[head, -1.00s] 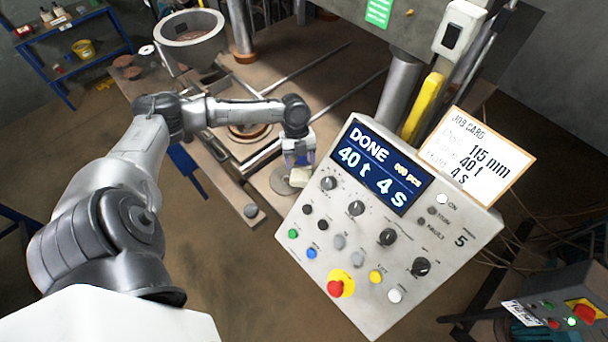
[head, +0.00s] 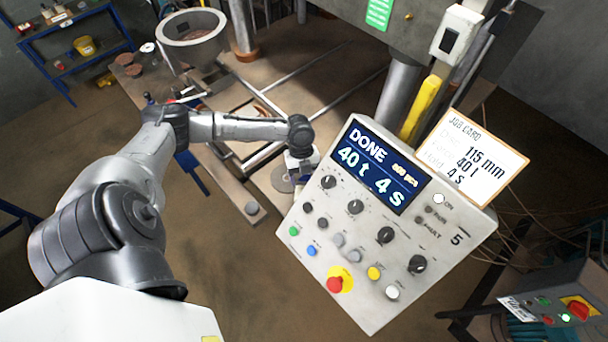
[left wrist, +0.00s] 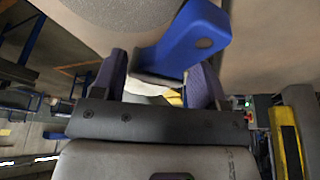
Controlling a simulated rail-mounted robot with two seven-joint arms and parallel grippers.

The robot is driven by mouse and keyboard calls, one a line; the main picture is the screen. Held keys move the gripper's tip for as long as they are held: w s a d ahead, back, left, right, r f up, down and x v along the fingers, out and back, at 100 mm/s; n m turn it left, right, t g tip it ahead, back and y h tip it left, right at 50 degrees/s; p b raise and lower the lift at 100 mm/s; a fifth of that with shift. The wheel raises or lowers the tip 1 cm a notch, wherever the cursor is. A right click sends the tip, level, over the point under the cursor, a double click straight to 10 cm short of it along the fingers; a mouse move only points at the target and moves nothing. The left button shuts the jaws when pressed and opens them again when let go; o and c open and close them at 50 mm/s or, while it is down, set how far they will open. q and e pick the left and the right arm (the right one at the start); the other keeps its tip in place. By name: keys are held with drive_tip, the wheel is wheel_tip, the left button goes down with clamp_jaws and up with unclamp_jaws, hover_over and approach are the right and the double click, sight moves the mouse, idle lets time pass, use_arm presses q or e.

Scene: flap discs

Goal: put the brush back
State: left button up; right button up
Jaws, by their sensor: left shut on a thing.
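My left gripper (head: 299,172) is beside the left edge of the control panel, above a round grey plate (head: 281,182) at the near end of the bench. In the left wrist view, my left gripper (left wrist: 163,82) is shut on a blue piece (left wrist: 192,38) with a round hole, which looks like the brush's handle. The rest of the brush is hidden or too small to tell in the head view. My right gripper is in neither view.
The control panel (head: 335,228) reads DONE and stands close right of the gripper, with a job card (head: 478,150) behind. A metal bowl (head: 195,55) stands on the bench at the back left. A blue shelf (head: 108,52) stands farther left. Yellow and grey posts rise behind the panel.

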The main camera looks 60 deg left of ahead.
use_arm(q)
drive_tip(key=shift+f, duration=0.55)
drive_tip(key=o, duration=1.2)
drive_tip(key=shift+r, duration=0.6)
drive_tip(key=shift+a+r, duration=0.15)
drive_tip(key=shift+r, duration=0.15)
drive_tip(key=b+v, duration=0.2)
drive_tip(key=v, duration=0.9)
drive_tip(key=shift+r, duration=0.2)
drive_tip(key=shift+w, duration=0.1)
